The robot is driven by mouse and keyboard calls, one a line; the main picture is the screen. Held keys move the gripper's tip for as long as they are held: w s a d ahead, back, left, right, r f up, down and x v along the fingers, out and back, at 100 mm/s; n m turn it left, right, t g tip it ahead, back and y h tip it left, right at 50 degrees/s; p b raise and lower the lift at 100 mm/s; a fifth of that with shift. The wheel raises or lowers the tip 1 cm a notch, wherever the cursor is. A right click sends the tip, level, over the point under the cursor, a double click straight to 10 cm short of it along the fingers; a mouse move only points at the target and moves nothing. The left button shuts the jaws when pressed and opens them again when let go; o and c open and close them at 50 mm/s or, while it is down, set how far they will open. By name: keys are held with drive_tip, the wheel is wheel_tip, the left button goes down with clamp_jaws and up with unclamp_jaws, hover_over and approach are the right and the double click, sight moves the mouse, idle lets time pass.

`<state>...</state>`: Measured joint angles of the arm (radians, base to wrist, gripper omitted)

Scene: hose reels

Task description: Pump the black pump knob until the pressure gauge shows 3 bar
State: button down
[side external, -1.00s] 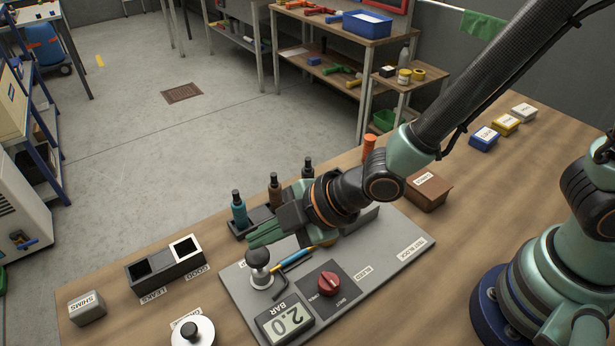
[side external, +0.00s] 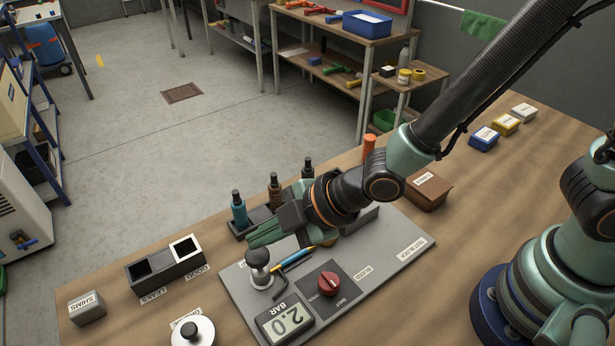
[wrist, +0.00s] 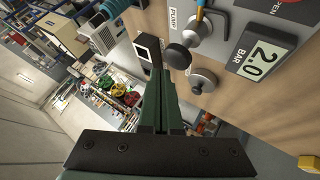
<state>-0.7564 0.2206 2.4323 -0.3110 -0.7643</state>
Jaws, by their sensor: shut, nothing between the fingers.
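The black pump knob (side external: 258,256) stands upright on its silver pump on the grey test block plate (side external: 400,255). It also shows in the wrist view (wrist: 178,56), beside the fingers. The pressure gauge (side external: 285,322) reads 2.0 BAR; the same reading shows in the wrist view (wrist: 262,59). My gripper (side external: 254,238) has its green fingers shut and empty, close behind and slightly above the knob in the side view. In the wrist view my gripper (wrist: 153,75) points past the knob's left. I cannot tell whether the fingers touch the knob.
A red valve knob (side external: 329,284) marked open and shut is on the plate. A blue-and-yellow pen-like tool (side external: 294,259) and a hex key (side external: 280,283) lie by the pump. Bottles (side external: 239,208) stand behind. A two-bin box (side external: 166,268) and a lidded pot (side external: 193,331) are left.

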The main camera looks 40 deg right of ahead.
sight(260, 252)
drive_tip(key=shift+f, duration=0.15)
drive_tip(key=shift+f, duration=0.25)
drive_tip(key=shift+f, duration=1.3)
idle(1.5)
drive_tip(key=shift+r, duration=1.7)
drive_tip(key=shift+r, duration=2.55)
